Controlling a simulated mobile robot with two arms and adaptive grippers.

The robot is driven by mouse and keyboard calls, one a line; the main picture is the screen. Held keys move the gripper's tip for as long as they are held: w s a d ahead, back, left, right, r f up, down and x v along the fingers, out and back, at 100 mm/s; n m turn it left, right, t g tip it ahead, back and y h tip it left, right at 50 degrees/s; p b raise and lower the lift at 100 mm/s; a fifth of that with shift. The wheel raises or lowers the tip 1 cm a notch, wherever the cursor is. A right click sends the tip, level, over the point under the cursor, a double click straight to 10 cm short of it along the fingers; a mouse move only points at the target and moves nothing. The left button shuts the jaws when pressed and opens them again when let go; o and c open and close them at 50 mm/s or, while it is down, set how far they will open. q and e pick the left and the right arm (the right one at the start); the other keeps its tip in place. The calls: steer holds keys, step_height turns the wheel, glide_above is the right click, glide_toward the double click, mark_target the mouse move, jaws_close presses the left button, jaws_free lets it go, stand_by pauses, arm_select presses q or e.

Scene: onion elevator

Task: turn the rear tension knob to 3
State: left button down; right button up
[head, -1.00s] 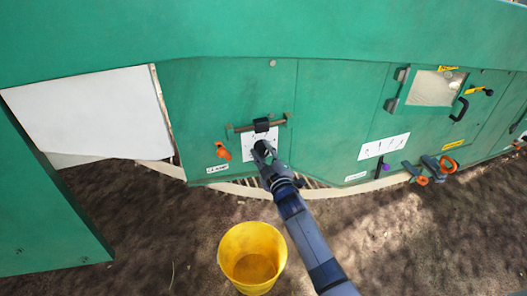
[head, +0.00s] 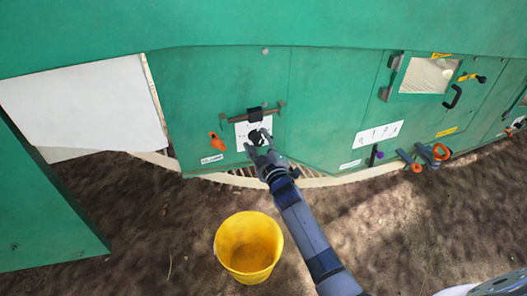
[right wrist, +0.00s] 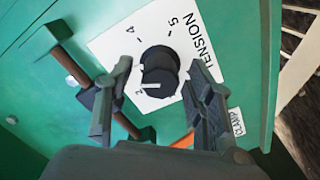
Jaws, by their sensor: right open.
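The tension knob (right wrist: 160,70) is black and round, on a white plate (right wrist: 105,45) marked TENSION. In the right wrist view, the digits 4 and 5 show clearly. The knob's white pointer line is at its lower left, beside a mark that looks like 2. The 3 is not readable, perhaps hidden by a finger. My right gripper (head: 258,142) is open in front of the knob (head: 255,137), with one finger on each side. I cannot tell whether either finger touches it. My left gripper is not in view.
A brown bar with a black clamp (head: 254,114) runs just above the plate. An orange handle (head: 217,142) is to its left. A yellow bucket (head: 248,248) stands on the soil below. A window hatch (head: 426,76) and more handles are farther right.

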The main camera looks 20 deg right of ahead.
steer(key=s, duration=1.1)
steer(key=shift+s+d, duration=0.2)
steer(key=shift+s, duration=0.05)
